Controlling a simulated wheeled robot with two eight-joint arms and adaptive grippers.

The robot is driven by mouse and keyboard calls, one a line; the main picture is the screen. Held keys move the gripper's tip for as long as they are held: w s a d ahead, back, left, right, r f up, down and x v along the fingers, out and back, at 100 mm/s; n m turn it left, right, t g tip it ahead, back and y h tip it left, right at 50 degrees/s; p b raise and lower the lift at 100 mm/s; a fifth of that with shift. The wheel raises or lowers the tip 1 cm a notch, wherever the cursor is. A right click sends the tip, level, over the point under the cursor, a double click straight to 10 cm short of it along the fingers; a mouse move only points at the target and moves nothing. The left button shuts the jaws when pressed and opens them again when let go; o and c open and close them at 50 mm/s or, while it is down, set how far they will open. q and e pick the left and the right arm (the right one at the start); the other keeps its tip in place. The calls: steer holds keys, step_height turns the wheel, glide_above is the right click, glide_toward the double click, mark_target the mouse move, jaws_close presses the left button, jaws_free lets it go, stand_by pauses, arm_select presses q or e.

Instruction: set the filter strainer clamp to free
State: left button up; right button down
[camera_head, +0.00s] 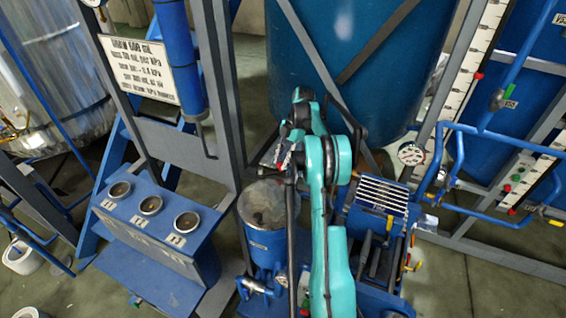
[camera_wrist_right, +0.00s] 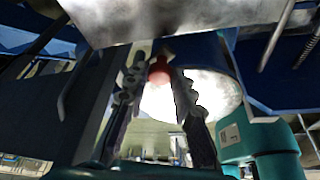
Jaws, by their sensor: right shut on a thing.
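The filter strainer appears to be the blue cylinder with a grey round lid (camera_head: 262,203) in the middle of the head view; my right arm partly covers it. My right gripper (camera_head: 282,152) is above and behind the lid in that view, its fingers partly hidden by the arm. In the right wrist view, my right gripper (camera_wrist_right: 157,78) is shut on a small red knob (camera_wrist_right: 159,70) between its fingertips. I cannot tell whether the knob is the clamp's handle, and the clamp's setting cannot be read. My left gripper is not in view.
A blue stand with three round holes (camera_head: 150,204) is left of the cylinder. A tool rack (camera_head: 383,194) stands to the right. A large blue tank (camera_head: 360,60) and a pressure gauge (camera_head: 411,153) are behind. Grey frame posts (camera_head: 222,90) rise close by on the left.

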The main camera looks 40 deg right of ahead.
steer(key=shift+w+d+n, duration=0.1)
steer(key=shift+w+n, duration=0.15)
steer(key=shift+n, duration=0.15)
steer(key=c, duration=1.3)
jaws_free()
steer(key=shift+w, duration=0.1)
steer(key=v, duration=1.2)
steer(key=shift+w, duration=0.1)
